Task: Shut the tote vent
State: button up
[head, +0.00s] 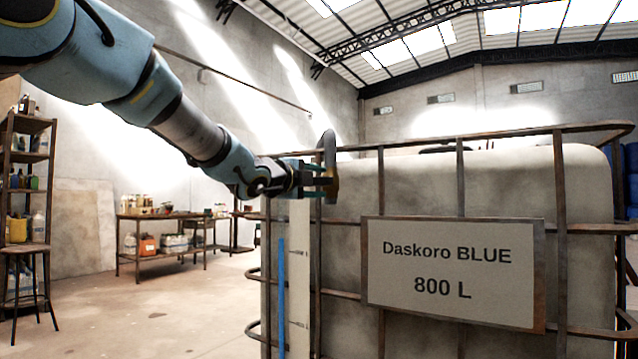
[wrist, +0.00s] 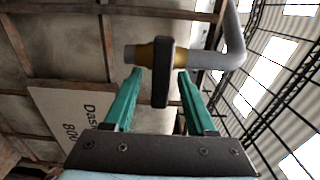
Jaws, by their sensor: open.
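The tote (head: 460,185) is a pale tank in a rusty cage, with a sign reading "Daskoro BLUE 800 L". Its vent is a grey bent pipe (wrist: 215,60) with a brass valve body (wrist: 147,54) and a dark flat lever (wrist: 161,85). In the wrist view the lever lies across the pipe. My gripper (wrist: 158,80) is open, with one teal finger on each side of the lever and visible gaps between. In the head view my gripper (head: 325,183) is at the tote's upper left, beside the bent pipe (head: 329,142); the lever is hard to make out there.
The cage's top rail (head: 450,142) runs close by my gripper. The sign (head: 452,272) is on the tote's front. A level strip (head: 298,280) is at its left. A shelf (head: 28,180) and a table (head: 165,218) stand further left, with open floor between.

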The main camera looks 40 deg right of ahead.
jog(key=v, duration=1)
jog(key=shift+a, duration=0.1)
jog(key=w+a+f+n+t+y, duration=0.55)
jog(key=w+a+f+n, duration=0.45)
jog(key=w+a+f, duration=0.2)
jog(key=w+a+f+n+y, duration=0.4)
jog(key=a+f+n+y, duration=0.25)
jog(key=a+f, duration=0.55)
jog(key=s+a+f+n+g+y, duration=0.2)
jog(key=a+f+n, duration=0.25)
jog(key=a, duration=0.25)
jog(key=s+a+f+n+g+y, duration=0.2)
jog(key=a+f+n, duration=0.25)
jog(key=a, duration=0.35)
jog(key=s+a+f+n+g+y, duration=0.1)
jog(key=s+a+f+n+g, duration=0.3)
jog(key=s+a+f+n, duration=0.4)
notch_tip(320, 180, up, 26)
jog(key=s+a+m+p, duration=0.1)
jog(key=s+p, duration=0.1)
jog(key=p, duration=2.3)
jog(key=shift+s+a+p, duration=0.15)
jog(key=shift+s+p, duration=0.15)
jog(key=shift+s, duration=0.05)
